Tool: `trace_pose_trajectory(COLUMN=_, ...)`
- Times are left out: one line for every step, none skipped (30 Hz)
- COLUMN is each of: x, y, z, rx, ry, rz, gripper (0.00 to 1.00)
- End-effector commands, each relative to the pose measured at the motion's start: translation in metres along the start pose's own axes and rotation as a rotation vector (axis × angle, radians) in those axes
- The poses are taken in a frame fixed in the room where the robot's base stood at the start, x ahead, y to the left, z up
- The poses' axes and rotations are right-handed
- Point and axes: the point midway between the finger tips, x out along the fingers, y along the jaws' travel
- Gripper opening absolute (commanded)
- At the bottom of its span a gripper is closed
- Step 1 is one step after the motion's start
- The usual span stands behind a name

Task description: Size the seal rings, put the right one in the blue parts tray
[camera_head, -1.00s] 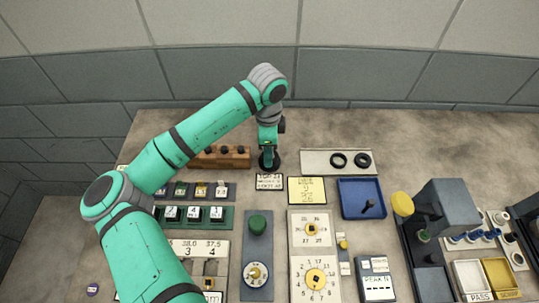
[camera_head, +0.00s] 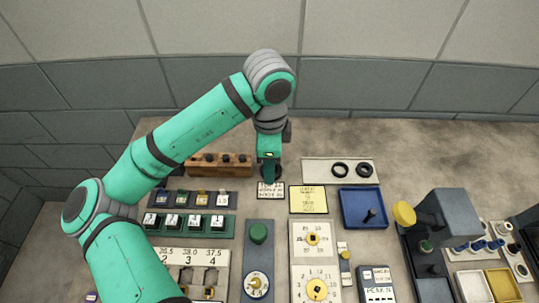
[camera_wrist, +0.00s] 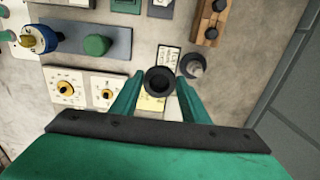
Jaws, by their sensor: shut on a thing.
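My gripper (camera_wrist: 155,90) is shut on a black seal ring (camera_wrist: 160,70), which shows between the fingertips in the wrist view. In the head view my gripper (camera_head: 269,172) hangs over the back of the bench, and its fingers hide the ring. A grey round-based post (camera_wrist: 193,66) stands on the bench close beside the fingers in the wrist view.
A wooden block with dark knobs (camera_head: 220,170) is left of my gripper. A printed card (camera_head: 271,190) and a yellow note (camera_head: 308,200) lie in front. A dark press-like device with a yellow knob (camera_head: 404,213) stands right of the tray. The back right bench is clear.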

Motion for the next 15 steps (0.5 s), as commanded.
trace_pose_trajectory(x=-0.004, y=0.010, z=0.001, rx=0.003, ry=-0.002, rz=-0.002, gripper=0.17)
trace_pose_trajectory(x=-0.007, y=0.015, z=0.001, rx=0.001, ry=-0.002, rz=-0.003, gripper=0.17)
trace_pose_trajectory(x=-0.010, y=0.022, z=0.000, rx=0.003, ry=-0.001, rz=-0.002, gripper=0.17)
trace_pose_trajectory(x=-0.012, y=0.026, z=0.000, rx=0.002, ry=-0.001, rz=-0.003, gripper=0.17)
trace_pose_trajectory(x=-0.013, y=0.030, z=0.000, rx=0.002, ry=-0.001, rz=-0.002, gripper=0.17)
trace_pose_trajectory(x=-0.015, y=0.035, z=0.000, rx=0.002, ry=0.000, rz=-0.001, gripper=0.17)
trace_pose_trajectory(x=-0.017, y=0.038, z=0.000, rx=0.001, ry=0.000, rz=-0.001, gripper=0.17)
trace_pose_trajectory(x=-0.018, y=0.041, z=0.000, rx=0.001, ry=0.000, rz=-0.001, gripper=0.17)
trace_pose_trajectory(x=-0.019, y=0.044, z=0.000, rx=0.001, ry=0.000, rz=0.000, gripper=0.17)
trace_pose_trajectory(x=-0.021, y=0.046, z=0.000, rx=0.001, ry=0.000, rz=0.000, gripper=0.17)
trace_pose_trajectory(x=-0.022, y=0.047, z=0.000, rx=0.001, ry=0.000, rz=0.000, gripper=0.17)
trace_pose_trajectory(x=-0.024, y=0.049, z=0.000, rx=0.000, ry=0.000, rz=-0.001, gripper=0.17)
trace_pose_trajectory(x=-0.025, y=0.049, z=0.000, rx=0.000, ry=-0.001, rz=-0.001, gripper=0.17)
trace_pose_trajectory(x=-0.027, y=0.050, z=0.000, rx=0.000, ry=-0.001, rz=-0.001, gripper=0.17)
trace_pose_trajectory(x=-0.029, y=0.051, z=0.000, rx=0.000, ry=0.000, rz=0.000, gripper=0.17)
